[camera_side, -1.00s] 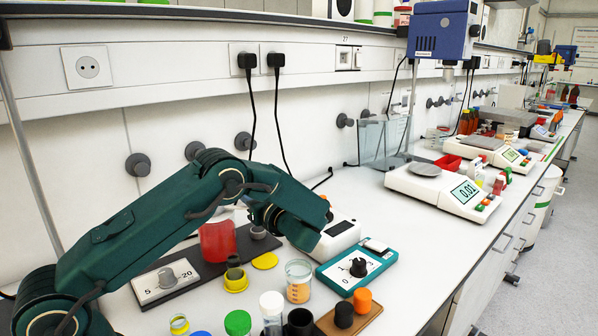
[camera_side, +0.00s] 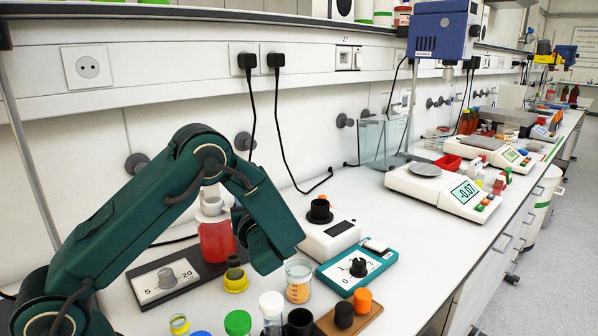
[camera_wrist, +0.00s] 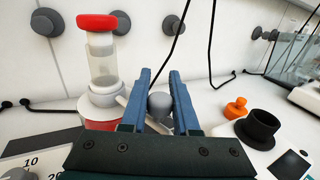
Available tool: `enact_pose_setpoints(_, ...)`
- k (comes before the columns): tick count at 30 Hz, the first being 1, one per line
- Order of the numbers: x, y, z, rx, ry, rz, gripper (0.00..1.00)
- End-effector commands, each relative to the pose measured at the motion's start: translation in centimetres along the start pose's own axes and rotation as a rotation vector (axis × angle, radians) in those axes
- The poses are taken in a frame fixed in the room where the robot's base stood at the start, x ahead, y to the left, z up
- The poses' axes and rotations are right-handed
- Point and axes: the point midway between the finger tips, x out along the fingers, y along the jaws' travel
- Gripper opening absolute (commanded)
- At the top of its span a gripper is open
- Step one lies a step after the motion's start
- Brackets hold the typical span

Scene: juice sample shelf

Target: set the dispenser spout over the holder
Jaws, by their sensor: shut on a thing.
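The dispenser is a red bottle (camera_side: 216,241) with a white top; its clear cylinder and red cap (camera_wrist: 103,23) show in the wrist view. A white arm, apparently the spout (camera_wrist: 119,100), runs from its collar toward a grey rounded knob (camera_wrist: 160,104). My gripper (camera_wrist: 160,74) has its two blue fingers on either side of this knob and is shut on it; the exact contact is partly hidden. In the side view my wrist hides the fingertips. A black flanged cup, probably the holder (camera_wrist: 259,129), stands right of my gripper, apart from the spout.
An orange knob (camera_wrist: 236,107) stands beside the black cup. A white device with a display (camera_side: 331,236) and a teal box with a dial (camera_side: 357,266) stand to the right. Several jars and caps, including a beaker (camera_side: 299,281), crowd the front. A dial plate (camera_side: 165,279) lies left.

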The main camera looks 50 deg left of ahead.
Motion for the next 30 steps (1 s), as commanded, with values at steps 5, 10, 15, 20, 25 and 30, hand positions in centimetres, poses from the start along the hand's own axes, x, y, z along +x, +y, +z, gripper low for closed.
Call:
enact_pose_setpoints(5,-1.0,0.4,0.0,0.004,0.002,-0.135,0.0)
enact_pose_setpoints(10,-1.7,0.8,0.0,0.005,0.002,-0.248,0.0)
enact_pose_setpoints(15,-2.3,1.2,-0.1,0.003,0.002,-0.337,0.0)
enact_pose_setpoints(20,-2.6,1.5,0.0,0.001,0.001,-0.391,0.0)
enact_pose_setpoints(25,-2.8,1.5,0.0,-0.001,0.0,-0.421,0.0)
enact_pose_setpoints(30,-2.8,1.5,0.0,-0.001,-0.001,-0.429,0.0)
